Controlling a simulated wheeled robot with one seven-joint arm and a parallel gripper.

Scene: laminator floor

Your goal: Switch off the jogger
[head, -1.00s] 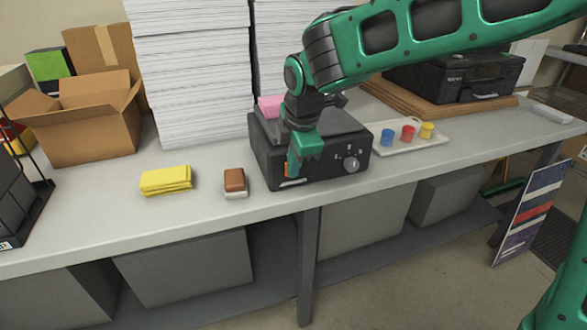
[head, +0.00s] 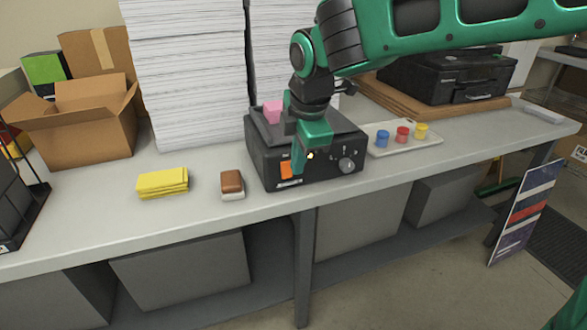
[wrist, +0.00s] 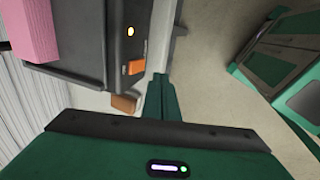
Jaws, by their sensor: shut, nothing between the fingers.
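The jogger (head: 262,165) is a black box on the bench, with a dial (head: 347,165) on its front. Its orange switch (head: 286,170) shows at the left of the front, and also in the wrist view (wrist: 136,67). A small lamp (wrist: 130,31) beside the switch glows yellowish; it also shows lit in the head view (head: 310,155). My gripper (head: 297,170) is shut and empty, pointing down in front of the panel just right of the switch. In the wrist view its fingertips (wrist: 159,77) are close to the switch; I cannot tell whether they touch.
A pink block (head: 272,110) sits on the jogger. Tall paper stacks (head: 190,75) stand behind. A brown-and-white eraser (head: 232,184) and yellow cloths (head: 162,182) lie to the left. A tray (head: 425,140) with coloured pots is to the right. The floor in front is open.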

